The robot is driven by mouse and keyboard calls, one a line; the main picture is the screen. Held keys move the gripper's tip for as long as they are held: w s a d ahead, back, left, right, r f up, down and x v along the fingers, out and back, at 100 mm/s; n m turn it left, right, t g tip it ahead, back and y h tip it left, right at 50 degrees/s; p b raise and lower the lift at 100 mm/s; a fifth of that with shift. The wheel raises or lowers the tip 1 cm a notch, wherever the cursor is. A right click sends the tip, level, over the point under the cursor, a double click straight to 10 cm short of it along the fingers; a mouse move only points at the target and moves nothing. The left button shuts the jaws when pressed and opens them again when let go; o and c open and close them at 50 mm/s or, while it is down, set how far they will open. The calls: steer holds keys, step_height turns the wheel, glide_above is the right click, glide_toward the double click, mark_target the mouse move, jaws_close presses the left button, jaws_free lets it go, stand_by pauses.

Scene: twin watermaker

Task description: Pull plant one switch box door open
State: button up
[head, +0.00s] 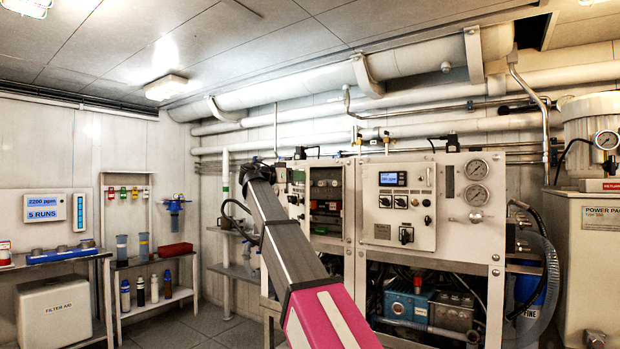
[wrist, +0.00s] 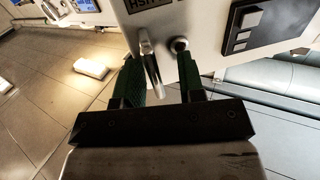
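In the head view, the plant one switch box (head: 326,203) is on the left rack, with dark, reddish and grey parts showing inside its frame. A pale panel (head: 297,198) at its left side looks like the door swung out, seen at a steep angle. My gripper (wrist: 159,62) has its two green fingers apart in the wrist view. A metal bar handle (wrist: 151,68) stands between them on a white panel (wrist: 205,30). A round knob (wrist: 180,45) is beside the right finger. I cannot tell whether either finger touches the handle.
The right rack carries a control panel (head: 399,205) and gauges (head: 476,195). A shelf (head: 150,262) with bottles and a filter aid box (head: 54,310) stand at the left. The floor (head: 205,330) between is clear.

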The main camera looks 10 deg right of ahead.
steer(key=shift+w+d, duration=0.15)
steer(key=shift+d, duration=2.4)
steer(key=shift+a, duration=0.1)
steer(key=v, duration=1.1)
steer(key=x, duration=1)
steer(key=shift+d, duration=0.35)
steer(key=shift+w, duration=0.15)
jaws_close()
